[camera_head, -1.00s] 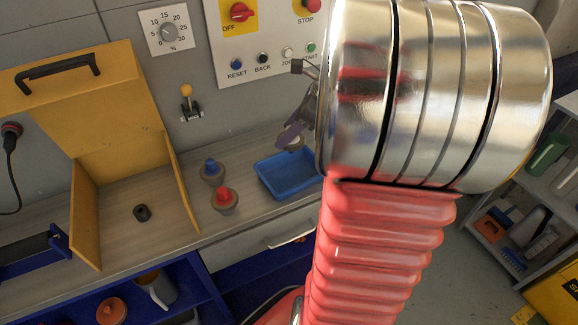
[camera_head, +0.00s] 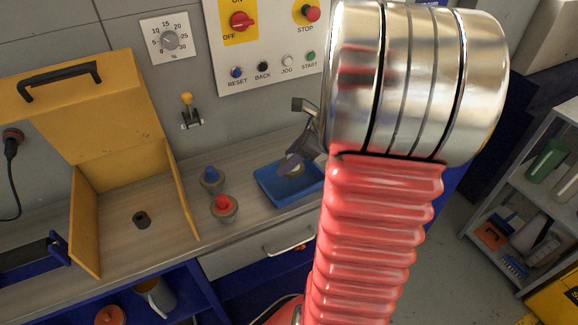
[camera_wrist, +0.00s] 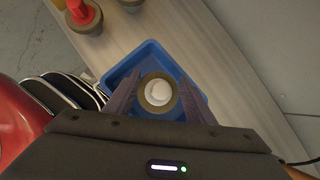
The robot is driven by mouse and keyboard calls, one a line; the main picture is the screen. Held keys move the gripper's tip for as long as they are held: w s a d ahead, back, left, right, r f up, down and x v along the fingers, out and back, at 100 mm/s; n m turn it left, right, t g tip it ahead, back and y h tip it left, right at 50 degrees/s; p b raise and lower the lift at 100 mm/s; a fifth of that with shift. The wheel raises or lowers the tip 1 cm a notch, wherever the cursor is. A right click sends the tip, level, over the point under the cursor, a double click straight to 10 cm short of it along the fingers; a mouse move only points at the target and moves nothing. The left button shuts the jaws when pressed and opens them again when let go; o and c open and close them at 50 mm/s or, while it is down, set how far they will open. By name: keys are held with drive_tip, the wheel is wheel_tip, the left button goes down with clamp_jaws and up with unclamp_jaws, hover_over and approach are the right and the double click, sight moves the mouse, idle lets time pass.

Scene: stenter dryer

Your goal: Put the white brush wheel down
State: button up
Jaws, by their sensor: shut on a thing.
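The white brush wheel (camera_wrist: 158,93) has a white hub and a tan bristle ring. In the wrist view it sits between the two fingers of my gripper (camera_wrist: 160,98), which is shut on it. Behind it lies the blue tray (camera_wrist: 113,76), whose walls surround the wheel in that view. In the head view my gripper (camera_head: 296,160) is over the blue tray (camera_head: 270,187), with the wheel (camera_head: 291,168) at its tips. Whether the wheel touches the tray floor I cannot tell. My arm hides the tray's right end.
A red-hubbed wheel (camera_head: 223,208) and a blue-hubbed wheel (camera_head: 211,178) stand on the bench left of the tray. An open yellow box (camera_head: 120,130) with a dark ring (camera_head: 142,220) inside is further left. A control panel (camera_head: 270,50) is on the wall behind.

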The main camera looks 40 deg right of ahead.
drive_tip(key=shift+f, duration=1.4)
drive_tip(key=o, duration=1.4)
drive_tip(key=shift+c, duration=0.2)
drive_tip(key=shift+r, duration=0.1)
drive_tip(key=v, duration=1.1)
drive_tip(key=shift+s+r, duration=0.25)
drive_tip(key=shift+r, duration=0.05)
drive_tip(key=shift+d, duration=0.15)
